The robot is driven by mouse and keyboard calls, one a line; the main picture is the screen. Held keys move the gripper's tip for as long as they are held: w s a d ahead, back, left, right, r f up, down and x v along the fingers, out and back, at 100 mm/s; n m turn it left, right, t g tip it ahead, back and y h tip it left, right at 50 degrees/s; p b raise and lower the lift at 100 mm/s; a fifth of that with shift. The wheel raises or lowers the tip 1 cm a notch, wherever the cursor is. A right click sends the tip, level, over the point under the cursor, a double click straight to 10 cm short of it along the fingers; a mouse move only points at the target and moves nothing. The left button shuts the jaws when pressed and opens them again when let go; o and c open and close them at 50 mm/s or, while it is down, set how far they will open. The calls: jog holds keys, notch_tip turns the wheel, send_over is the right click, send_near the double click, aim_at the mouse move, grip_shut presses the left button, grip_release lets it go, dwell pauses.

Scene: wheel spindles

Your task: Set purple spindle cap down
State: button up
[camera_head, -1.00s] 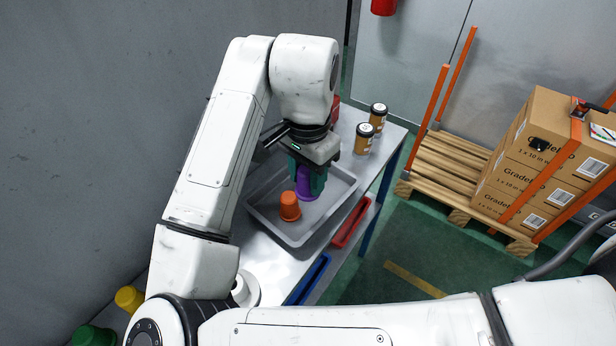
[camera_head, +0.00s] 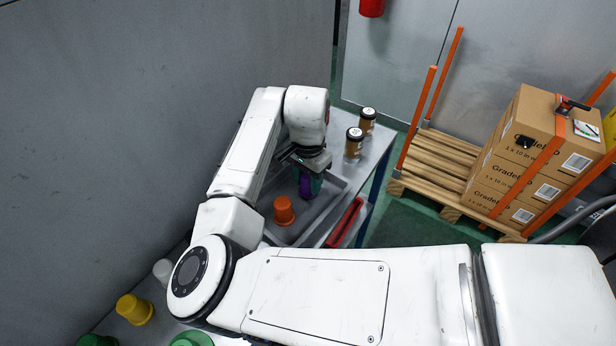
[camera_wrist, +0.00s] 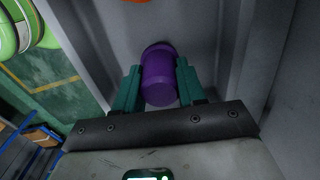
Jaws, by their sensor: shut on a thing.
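The purple spindle cap (camera_wrist: 158,76) sits between the green fingers of my gripper (camera_wrist: 158,88) in the wrist view, with a finger against each side. In the head view the purple cap (camera_head: 305,186) shows below my gripper (camera_head: 310,184), over the far part of the grey tray (camera_head: 331,208). My gripper is shut on it. An orange cap (camera_head: 284,210) stands in the tray nearer to me, and its edge shows at the top of the wrist view. I cannot tell whether the purple cap touches the tray floor.
A red bin (camera_head: 344,223) lies along the tray's right side. A yellow cap (camera_head: 134,309) and green caps (camera_head: 97,341) are at lower left. Boxes (camera_head: 535,150) stand on a pallet (camera_head: 440,170) at right.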

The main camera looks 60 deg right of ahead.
jog(key=shift+f, duration=0.2)
jog(key=o, duration=1)
jog(key=shift+r, duration=0.1)
notch_tip(320, 180, up, 12)
jog(key=shift+r+b, duration=0.1)
jog(key=shift+b, duration=0.55)
